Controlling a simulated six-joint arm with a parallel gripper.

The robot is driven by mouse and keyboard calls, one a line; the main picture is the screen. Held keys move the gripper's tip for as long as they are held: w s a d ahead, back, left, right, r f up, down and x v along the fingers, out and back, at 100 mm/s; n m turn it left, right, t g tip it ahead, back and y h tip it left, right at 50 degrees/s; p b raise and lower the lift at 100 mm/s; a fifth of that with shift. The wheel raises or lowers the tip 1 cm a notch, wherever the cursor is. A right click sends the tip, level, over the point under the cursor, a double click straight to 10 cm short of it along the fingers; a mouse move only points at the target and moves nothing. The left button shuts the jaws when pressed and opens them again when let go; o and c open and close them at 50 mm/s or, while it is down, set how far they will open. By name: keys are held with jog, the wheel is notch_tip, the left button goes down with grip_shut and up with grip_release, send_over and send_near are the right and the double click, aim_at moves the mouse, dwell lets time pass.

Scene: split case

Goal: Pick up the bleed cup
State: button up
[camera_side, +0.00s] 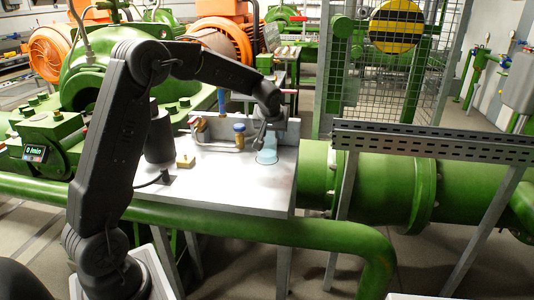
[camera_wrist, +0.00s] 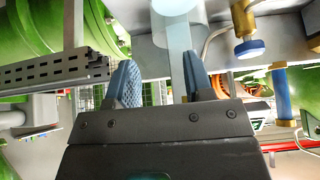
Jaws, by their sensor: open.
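The bleed cup (camera_side: 267,157) is a pale blue, see-through vessel near the right end of the white bench top. My gripper (camera_side: 262,134) is just above and beside it, with the arm reaching in from the left. In the wrist view, pale blue see-through parts that look like the cup (camera_wrist: 176,6) show at the top edge. A narrow pale strip runs down from there between the fingers of my gripper (camera_wrist: 160,58). The jaws are open, and I cannot tell whether either finger touches the cup. The cup is partly cut off in the wrist view.
A brass valve with a blue cap (camera_side: 239,130) and a thin pipe stand close left of the cup. A small brass block (camera_side: 185,160) and a dark cylinder (camera_side: 159,135) are farther left. The bench front (camera_side: 235,195) is bare. A large green pipe (camera_side: 385,188) lies right.

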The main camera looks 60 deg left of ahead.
aim_at(274, 141)
jog(key=shift+x, duration=3.35)
grip_shut()
